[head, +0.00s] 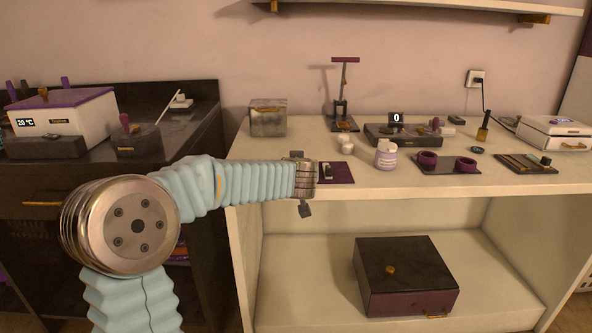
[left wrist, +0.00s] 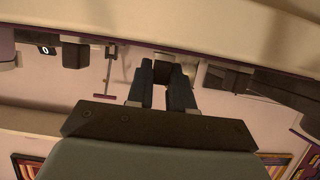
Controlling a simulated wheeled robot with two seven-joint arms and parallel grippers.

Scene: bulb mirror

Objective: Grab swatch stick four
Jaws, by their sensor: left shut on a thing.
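My left gripper (head: 303,196) is at the front edge of the pale counter, just left of a purple mat (head: 343,173). The left wrist view shows its two dark fingers (left wrist: 160,82) close together, with a small dark thing (left wrist: 165,72) between their tips. The gripper is shut on it; whether it is swatch stick four I cannot tell. A small dark piece (head: 305,209) shows below the gripper in the head view. No number on any stick is readable. My right gripper is in neither view.
The pale counter (head: 420,183) holds a metal box (head: 267,118), a white jar (head: 386,155), purple rings (head: 427,160) and a dark tray (head: 525,163) with slim bars. A dark lidded box (head: 405,275) stands on the lower shelf. Open floor lies in front.

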